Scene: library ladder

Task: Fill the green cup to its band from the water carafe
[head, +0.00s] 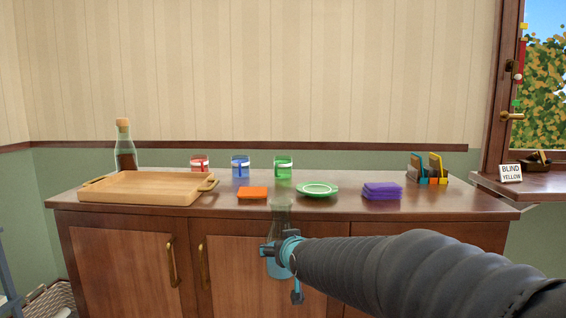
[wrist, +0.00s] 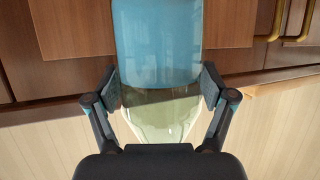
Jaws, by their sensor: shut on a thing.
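The green cup (head: 283,167) stands at the back middle of the counter, to the right of a blue cup. The glass water carafe (head: 281,211) is upright in my gripper (head: 282,250), in front of the counter's front edge. In the wrist view my gripper (wrist: 161,88) has a finger pressed on each side of the carafe (wrist: 158,40), and blue water shows inside it. The carafe is apart from the cup, nearer to me and lower. My arm hides part of the cabinet front.
A red cup (head: 199,164) and the blue cup (head: 240,167) stand left of the green one. An orange block (head: 252,193), a green plate (head: 317,189) and a purple stack (head: 382,191) lie nearer. A wooden tray (head: 140,190) and corked bottle (head: 125,150) are at left.

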